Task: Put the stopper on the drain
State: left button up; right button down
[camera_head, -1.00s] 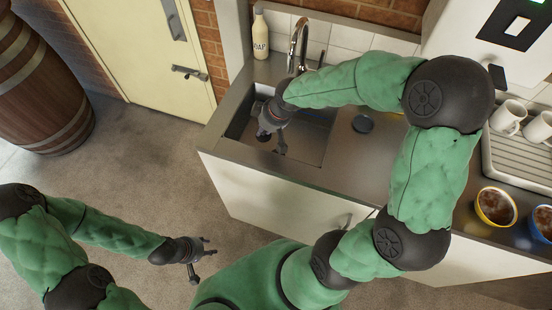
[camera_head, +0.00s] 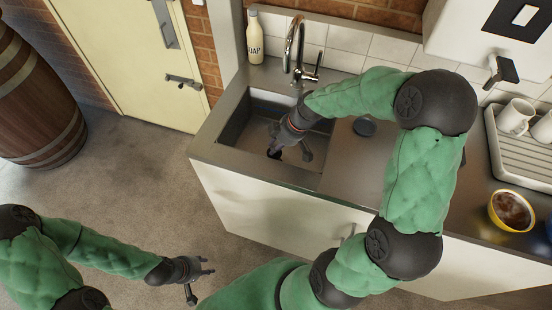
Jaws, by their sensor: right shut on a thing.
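My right gripper (camera_head: 277,149) reaches down into the sink basin (camera_head: 238,135), pointing toward its front part. It is shut on a small dark thing at its fingertips, likely the stopper, though its shape is mostly hidden. I cannot make out the drain; the hand and arm cover part of the basin floor. I cannot tell whether the held thing touches the floor. My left gripper (camera_head: 209,265) is empty and open, low over the concrete floor, left of the sink cabinet.
A rack (camera_head: 520,157) with white mugs and a yellow cup (camera_head: 511,211) are at the right.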

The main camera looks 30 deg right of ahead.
aim_at(279, 153)
notch_tip(279, 153, down, 6)
jog(key=shift+b, duration=1.1)
jog(key=shift+r, duration=0.1)
jog(key=shift+f, duration=0.2)
jog(key=c, duration=1.1)
grip_release()
jog(key=shift+r, duration=0.2)
jog(key=p+v, duration=0.3)
jog(key=v, duration=0.9)
jog(key=shift+p, duration=0.4)
